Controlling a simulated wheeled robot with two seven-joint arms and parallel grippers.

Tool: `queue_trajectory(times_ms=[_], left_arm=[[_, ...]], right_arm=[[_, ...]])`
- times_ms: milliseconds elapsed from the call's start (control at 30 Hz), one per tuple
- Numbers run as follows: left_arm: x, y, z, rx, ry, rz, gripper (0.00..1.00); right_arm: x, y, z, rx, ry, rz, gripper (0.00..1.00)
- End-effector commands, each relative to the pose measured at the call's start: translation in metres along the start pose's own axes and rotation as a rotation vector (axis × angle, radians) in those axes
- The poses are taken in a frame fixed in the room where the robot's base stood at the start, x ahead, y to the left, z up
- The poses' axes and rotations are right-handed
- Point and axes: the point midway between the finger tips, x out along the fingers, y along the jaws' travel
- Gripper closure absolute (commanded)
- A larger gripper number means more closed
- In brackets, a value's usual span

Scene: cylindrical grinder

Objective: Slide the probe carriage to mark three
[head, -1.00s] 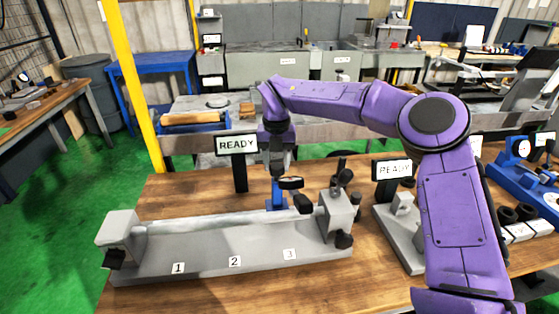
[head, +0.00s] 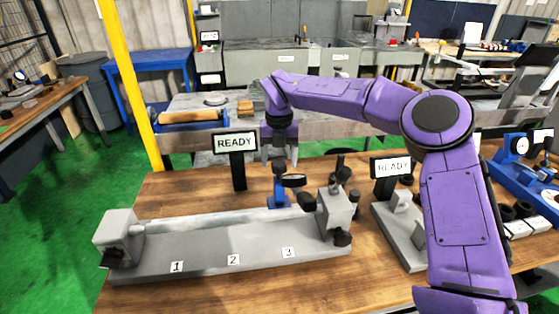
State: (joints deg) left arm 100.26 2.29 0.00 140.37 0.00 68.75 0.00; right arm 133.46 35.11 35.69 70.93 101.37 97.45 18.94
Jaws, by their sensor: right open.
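The blue probe carriage (head: 279,198) with a dark round dial (head: 293,181) stands behind the grey bench bed (head: 215,250), near its right end. Number plates 1 (head: 177,267), 2 (head: 233,260) and 3 (head: 288,253) are on the front of the bed. The carriage appears behind plate 3, slightly left of it in the picture. My right gripper (head: 279,164) points down just above the carriage's blue post and is open. Its fingers are small and dark here, and I cannot tell whether they touch the post. My left gripper is not in view.
A grey end block (head: 337,212) with black knobs closes the bed's right end, close to the carriage. A READY sign (head: 235,143) stands behind the bed, another READY sign (head: 390,168) to its right. The wooden table (head: 190,190) is bare behind the bed's left half.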

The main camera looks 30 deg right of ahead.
Motion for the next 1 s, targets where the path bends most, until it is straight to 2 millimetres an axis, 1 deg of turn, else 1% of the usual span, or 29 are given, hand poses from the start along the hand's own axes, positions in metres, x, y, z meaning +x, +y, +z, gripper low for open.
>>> queue_trajectory(times_ms=[100,300,400,533,1000], left_arm=[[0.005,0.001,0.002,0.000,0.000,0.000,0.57],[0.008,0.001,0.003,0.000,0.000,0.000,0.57],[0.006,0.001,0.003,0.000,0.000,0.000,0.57],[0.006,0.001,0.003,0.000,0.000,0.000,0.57],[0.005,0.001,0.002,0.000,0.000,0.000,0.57]], right_arm=[[-0.024,0.000,0.001,0.003,-0.005,0.003,0.29],[-0.071,0.001,0.001,0.003,-0.002,0.001,0.29],[-0.087,0.000,0.002,0.002,0.000,-0.001,0.29],[-0.095,0.000,0.001,0.001,0.003,0.000,0.29],[-0.096,0.000,0.001,0.001,0.003,0.000,0.29]])
